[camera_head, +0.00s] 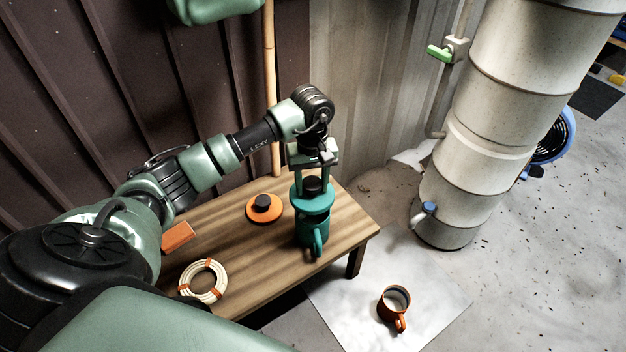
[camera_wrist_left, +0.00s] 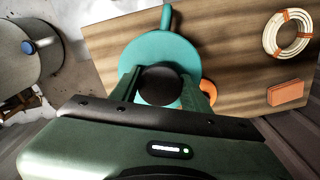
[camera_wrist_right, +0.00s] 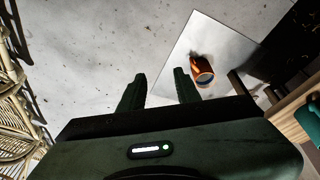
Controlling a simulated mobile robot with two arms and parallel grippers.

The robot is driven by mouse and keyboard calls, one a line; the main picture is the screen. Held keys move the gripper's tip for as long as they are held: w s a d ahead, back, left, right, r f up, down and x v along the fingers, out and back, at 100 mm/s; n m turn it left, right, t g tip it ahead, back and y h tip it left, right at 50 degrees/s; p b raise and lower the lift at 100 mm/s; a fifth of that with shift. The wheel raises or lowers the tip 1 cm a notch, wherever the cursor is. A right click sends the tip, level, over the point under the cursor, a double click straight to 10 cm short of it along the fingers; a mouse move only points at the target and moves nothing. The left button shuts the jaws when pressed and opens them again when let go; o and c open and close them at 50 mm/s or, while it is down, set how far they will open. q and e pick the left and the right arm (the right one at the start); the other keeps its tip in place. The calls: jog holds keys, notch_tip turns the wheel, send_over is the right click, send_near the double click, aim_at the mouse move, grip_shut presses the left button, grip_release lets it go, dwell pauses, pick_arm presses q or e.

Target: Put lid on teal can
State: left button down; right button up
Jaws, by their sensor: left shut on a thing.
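The teal can (camera_head: 312,232) stands upright near the right end of the wooden table, its handle towards the front. My right gripper (camera_wrist_right: 160,76) is open and empty, away from the can.
An orange lid with a dark knob (camera_head: 264,206) lies left of the can on the table (camera_head: 245,250). A rattan coil (camera_head: 202,281) and an orange block (camera_head: 178,236) lie further left. An orange mug (camera_head: 394,308) stands on a white sheet below. A large pale pipe (camera_head: 475,150) rises at right.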

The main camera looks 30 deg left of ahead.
aim_at(313, 197)
pick_arm(q)
jog(key=shift+d+f, duration=0.1)
jog(key=shift+f, duration=0.35)
notch_tip(313, 197, down, 2)
jog(key=shift+f+b, duration=0.25)
jog(key=shift+b, duration=0.85)
jog(key=shift+f, duration=0.25)
jog(key=shift+f+b, duration=0.5)
jog(key=shift+b, duration=0.1)
jog(key=shift+f, duration=0.1)
pick_arm(e)
jog(key=w+t, duration=0.1)
jog(key=w+r, duration=0.1)
jog(key=w+a+t, duration=0.1)
jog(key=w, duration=0.1)
jog(key=shift+r+t+y, duration=0.3)
jog(key=shift+r, duration=0.1)
jog(key=shift+w+a+r, duration=0.1)
jog(key=shift+w, duration=0.15)
pick_arm(q)
jog(key=shift+f, duration=0.1)
pick_arm(e)
jog(key=shift+w+a+r+t, duration=0.1)
jog(key=shift+w+r+t, duration=0.05)
jog(key=shift+w+t, duration=0.15)
jog(key=shift+w+a+r+t, duration=0.15)
jog(key=shift+w+t, duration=0.15)
jog(key=shift+w, duration=0.1)
